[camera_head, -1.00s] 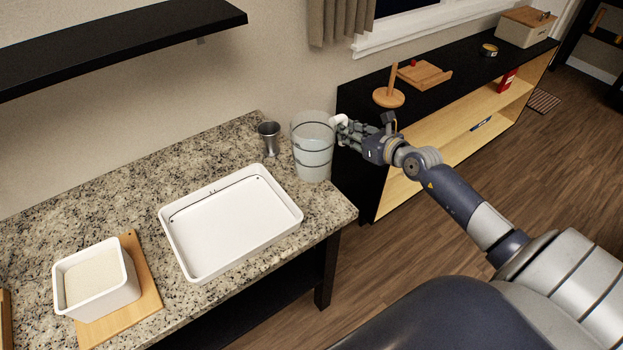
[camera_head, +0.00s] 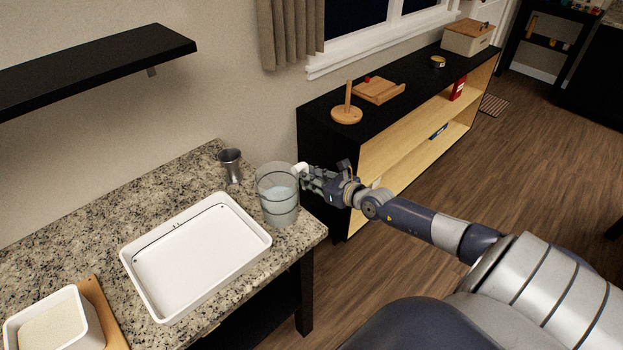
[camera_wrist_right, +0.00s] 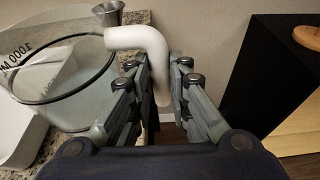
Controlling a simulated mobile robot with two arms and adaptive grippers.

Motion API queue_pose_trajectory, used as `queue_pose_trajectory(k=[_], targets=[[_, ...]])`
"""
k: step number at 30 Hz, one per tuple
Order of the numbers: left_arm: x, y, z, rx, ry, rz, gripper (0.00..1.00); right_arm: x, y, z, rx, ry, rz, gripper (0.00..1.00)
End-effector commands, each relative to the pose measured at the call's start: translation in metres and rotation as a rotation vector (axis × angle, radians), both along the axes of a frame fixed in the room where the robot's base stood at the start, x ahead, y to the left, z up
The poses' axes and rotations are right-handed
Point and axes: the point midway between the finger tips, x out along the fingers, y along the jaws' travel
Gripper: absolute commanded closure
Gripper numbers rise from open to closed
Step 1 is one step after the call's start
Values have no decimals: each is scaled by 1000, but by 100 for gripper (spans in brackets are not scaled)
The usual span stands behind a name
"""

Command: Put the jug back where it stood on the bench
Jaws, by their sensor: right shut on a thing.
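The jug (camera_head: 278,200) is a clear, dark-rimmed vessel with a white handle, at the back right corner of the granite bench (camera_head: 215,290). It looks upright; whether its base touches the bench I cannot tell. My right gripper (camera_head: 308,174) is at the jug's right side, shut on its white handle. In the right wrist view the handle (camera_wrist_right: 140,40) runs down between the fingers of the gripper (camera_wrist_right: 165,95), and the jug's rim and printed wall (camera_wrist_right: 60,75) are to the left. My left gripper is not in view.
A metal cup (camera_head: 231,165) stands just behind and left of the jug. A white tray (camera_head: 140,262) lies to its front left. A white container (camera_head: 90,322) sits on a wooden board (camera_head: 104,315). A black-topped shelf unit (camera_head: 400,92) stands right, behind my arm.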

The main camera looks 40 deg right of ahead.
Motion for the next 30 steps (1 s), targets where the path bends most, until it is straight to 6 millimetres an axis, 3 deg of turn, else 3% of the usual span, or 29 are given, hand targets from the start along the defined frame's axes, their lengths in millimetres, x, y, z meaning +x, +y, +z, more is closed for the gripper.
queue_pose_trajectory(k=[7, 8, 10, 11, 23, 30], targets=[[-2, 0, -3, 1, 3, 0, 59, 2, 0, 1, 2, -8, -2, 100], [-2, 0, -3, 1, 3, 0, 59, 0, 0, -2, 0, 0, 0, 80], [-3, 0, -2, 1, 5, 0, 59, 0, 0, -1, 0, 0, 0, 65], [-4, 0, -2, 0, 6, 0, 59, 0, 0, -1, 0, 0, 0, 62], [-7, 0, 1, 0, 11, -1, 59, 0, 0, 2, 0, 0, 0, 62], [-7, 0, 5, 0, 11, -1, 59, -24, -1, 7, 2, 3, 0, 62]])
